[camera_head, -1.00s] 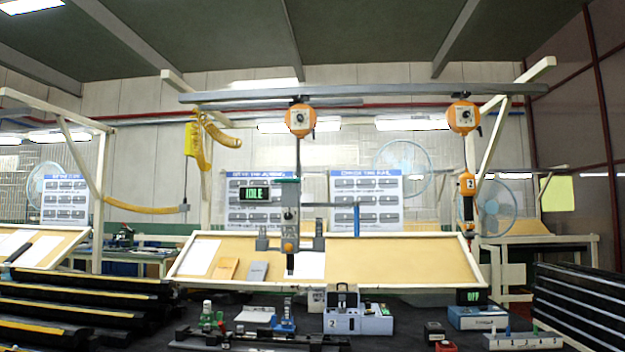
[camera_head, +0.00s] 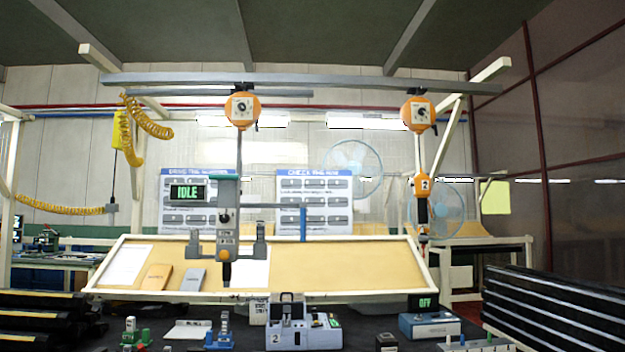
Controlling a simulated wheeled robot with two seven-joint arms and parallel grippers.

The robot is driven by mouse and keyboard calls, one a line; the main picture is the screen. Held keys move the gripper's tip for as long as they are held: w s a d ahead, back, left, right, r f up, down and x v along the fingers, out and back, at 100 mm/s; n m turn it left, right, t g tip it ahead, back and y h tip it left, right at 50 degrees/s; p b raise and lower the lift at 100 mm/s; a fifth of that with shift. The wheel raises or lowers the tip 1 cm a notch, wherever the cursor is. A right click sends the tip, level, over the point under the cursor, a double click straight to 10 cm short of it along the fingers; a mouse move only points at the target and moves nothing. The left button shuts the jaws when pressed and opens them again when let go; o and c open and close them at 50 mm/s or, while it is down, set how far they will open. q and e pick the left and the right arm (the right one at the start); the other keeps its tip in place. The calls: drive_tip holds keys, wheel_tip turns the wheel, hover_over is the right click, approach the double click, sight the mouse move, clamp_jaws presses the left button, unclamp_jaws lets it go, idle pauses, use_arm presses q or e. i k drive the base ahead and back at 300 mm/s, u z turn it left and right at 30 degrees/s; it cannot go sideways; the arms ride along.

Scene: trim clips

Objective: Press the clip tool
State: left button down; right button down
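A grey tool with two side handles (camera_head: 226,240) hangs from an orange balancer (camera_head: 242,110) in front of the sloped board. I take it for the clip tool, but no label I can read confirms this. A display reading IDLE (camera_head: 187,192) is beside its upper part. A second, slimmer orange and black tool marked 2 (camera_head: 422,205) hangs upright from another orange balancer (camera_head: 418,113) on the right. Neither of my grippers is in view, and nothing of mine touches either tool.
A grey fixture marked 2 (camera_head: 290,335), small green and blue fixtures and a blue-grey box (camera_head: 428,326) below an OFF display stand on the dark bench. Black stacked strips lie at left (camera_head: 40,325) and right (camera_head: 560,305). A sloped tan board (camera_head: 350,265) backs the bench.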

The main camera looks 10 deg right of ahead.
sight(228, 236)
drive_tip(key=z, duration=0.15)
drive_tip(key=i, duration=0.75)
drive_tip(key=u, duration=0.7)
drive_tip(key=i, duration=0.4)
drive_tip(key=u, duration=0.4)
